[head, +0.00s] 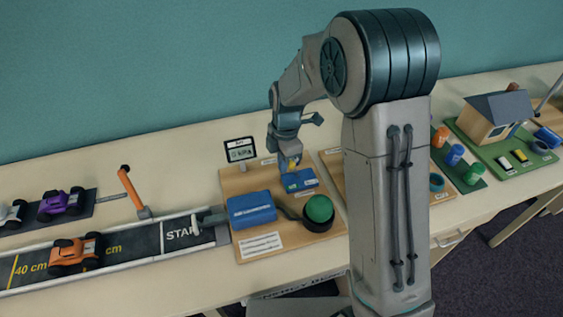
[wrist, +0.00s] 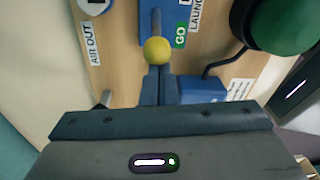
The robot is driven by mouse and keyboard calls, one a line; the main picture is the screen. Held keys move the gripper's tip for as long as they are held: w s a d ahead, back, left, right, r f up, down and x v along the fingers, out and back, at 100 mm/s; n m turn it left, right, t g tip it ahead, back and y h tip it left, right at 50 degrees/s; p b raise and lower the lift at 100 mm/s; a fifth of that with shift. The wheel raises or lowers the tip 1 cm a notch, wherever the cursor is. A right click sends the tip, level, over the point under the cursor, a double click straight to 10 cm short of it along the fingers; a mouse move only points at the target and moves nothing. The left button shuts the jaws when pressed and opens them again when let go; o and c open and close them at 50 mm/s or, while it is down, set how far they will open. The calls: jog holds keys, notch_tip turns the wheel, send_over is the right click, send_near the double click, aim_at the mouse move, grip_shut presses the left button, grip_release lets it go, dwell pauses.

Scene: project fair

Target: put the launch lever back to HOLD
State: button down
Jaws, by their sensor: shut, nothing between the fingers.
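The launch lever has a yellow ball knob (wrist: 157,50) on a thin grey rod, which runs up the wrist view to a blue base (wrist: 163,32). The knob is beside the green GO label (wrist: 181,35); no HOLD label is readable. My gripper (wrist: 158,72) is shut and empty, its fingertips right at the knob's near side. I cannot tell whether they touch it. In the head view, my gripper (head: 290,158) is over the blue lever box (head: 300,181) on the wooden board, with the yellow knob (head: 293,166) just at its tip.
A large green button (head: 319,208) and a blue box (head: 251,210) are on the same board (head: 232,185). A small display (head: 240,149) stands behind it.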

jog(key=shift+d+r+y, duration=0.15)
jog(key=shift+d+y, duration=0.1)
jog(key=shift+y, duration=0.05)
jog(key=shift+w+d+b, duration=0.1)
jog(key=shift+b, duration=0.2)
jog(key=shift+w+d+r+g+y+b, duration=0.15)
jog(key=shift+d+g+y+b, duration=0.05)
jog(key=shift+d+y+b, duration=0.25)
jog(key=shift+w+d+r+g+y+b, duration=0.1)
jog(key=shift+d+g+y+b, duration=0.1)
jog(key=shift+d+y+b, duration=0.25)
jog(key=d+y+b, duration=0.1)
jog(key=y, duration=0.1)
jog(key=w+d+g+y+b, duration=0.1)
jog(key=d+y+b, duration=0.1)
jog(key=shift+d+r, duration=0.1)
jog(key=shift+r, duration=0.25)
jog(key=shift+s+a, duration=0.1)
jog(key=shift+a, duration=0.1)
jog(key=shift+r, duration=0.1)
jog(key=shift+r+p, duration=0.5)
jog(key=shift+r, duration=0.2)
